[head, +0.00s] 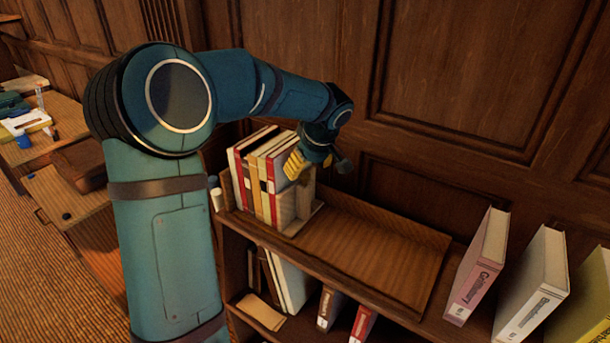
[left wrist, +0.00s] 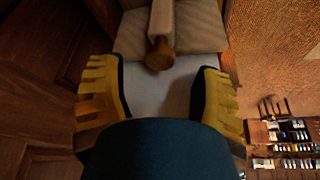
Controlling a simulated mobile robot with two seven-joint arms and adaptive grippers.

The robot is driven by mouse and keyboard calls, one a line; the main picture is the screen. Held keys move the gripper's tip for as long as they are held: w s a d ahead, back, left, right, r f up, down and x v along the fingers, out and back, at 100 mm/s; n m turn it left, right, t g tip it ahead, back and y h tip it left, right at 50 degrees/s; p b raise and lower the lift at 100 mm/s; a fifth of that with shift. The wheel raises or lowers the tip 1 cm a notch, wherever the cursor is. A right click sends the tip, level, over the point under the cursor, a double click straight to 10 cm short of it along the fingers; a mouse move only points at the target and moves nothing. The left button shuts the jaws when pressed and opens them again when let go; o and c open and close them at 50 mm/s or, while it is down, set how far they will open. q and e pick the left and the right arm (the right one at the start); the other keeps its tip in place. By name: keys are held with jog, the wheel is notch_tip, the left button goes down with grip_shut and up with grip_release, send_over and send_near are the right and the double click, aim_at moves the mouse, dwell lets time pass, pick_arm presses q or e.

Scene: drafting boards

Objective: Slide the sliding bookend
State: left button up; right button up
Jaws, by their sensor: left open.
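The sliding bookend (head: 304,194) is a pale wooden piece against the right end of a row of upright books (head: 259,172) on top of the low bookcase. My left gripper (head: 316,163), with yellow fingers, is at the bookend's upper part, its arm reaching over the books. In the left wrist view the open left gripper (left wrist: 160,78) has its two fingers spread wide. A round brown knob (left wrist: 159,54) on a wooden bar shows between and just beyond the fingertips, apart from both. My right gripper is not in view.
A bare wooden trough (head: 370,252) lies right of the bookend, clear to its right end. Separate upright books, one of them pink (head: 476,268), stand farther right. A panelled wall (head: 480,70) rises close behind. A desk (head: 55,130) stands at left.

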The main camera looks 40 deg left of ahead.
aim_at(305, 174)
pick_arm(q)
jog(key=shift+x, duration=1.65)
jog(key=shift+r, duration=0.1)
grip_shut()
